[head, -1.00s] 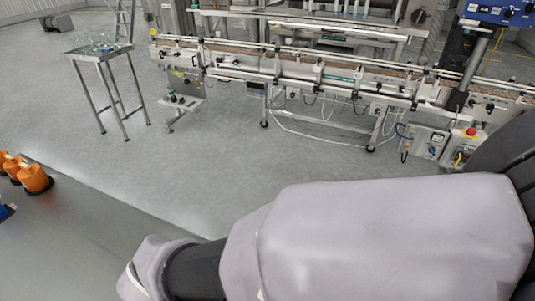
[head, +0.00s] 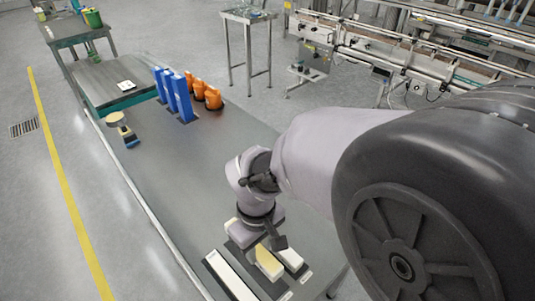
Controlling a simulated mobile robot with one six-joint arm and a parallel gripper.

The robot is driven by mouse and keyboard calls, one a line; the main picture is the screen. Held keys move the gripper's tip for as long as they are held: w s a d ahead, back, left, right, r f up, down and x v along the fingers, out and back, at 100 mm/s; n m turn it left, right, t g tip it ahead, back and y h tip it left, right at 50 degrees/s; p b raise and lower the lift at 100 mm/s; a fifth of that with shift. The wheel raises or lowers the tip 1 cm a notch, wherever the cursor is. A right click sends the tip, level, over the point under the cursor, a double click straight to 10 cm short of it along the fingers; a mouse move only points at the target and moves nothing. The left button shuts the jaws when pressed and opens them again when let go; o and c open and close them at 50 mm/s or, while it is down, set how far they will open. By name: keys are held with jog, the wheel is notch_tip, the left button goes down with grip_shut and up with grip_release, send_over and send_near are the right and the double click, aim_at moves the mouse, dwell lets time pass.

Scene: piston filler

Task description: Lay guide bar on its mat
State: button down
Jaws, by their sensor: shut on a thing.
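My gripper (head: 262,243) points down over the near end of the grey table. It is shut on a pale, cream-sided bar (head: 268,263), which looks like the guide bar. One end of the bar shows in front of the gripper and a pale end seems to show behind it; the middle is hidden. Another white piece (head: 291,258) lies just right of the held bar, on a dark patch. I cannot tell which mat is the guide bar's, or whether the held bar touches anything.
Blue upright blocks (head: 178,98) and several orange parts (head: 207,92) stand at the table's far end. A round-topped tan item (head: 115,118) is near the left edge. The table's middle (head: 175,165) is clear. A conveyor (head: 400,50) stands beyond.

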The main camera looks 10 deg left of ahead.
notch_tip(320, 180, down, 8)
jog(key=b, duration=0.3)
jog(key=shift+w+r, duration=0.15)
jog(key=c, duration=1.1)
grip_release()
jog(key=shift+o, duration=0.2)
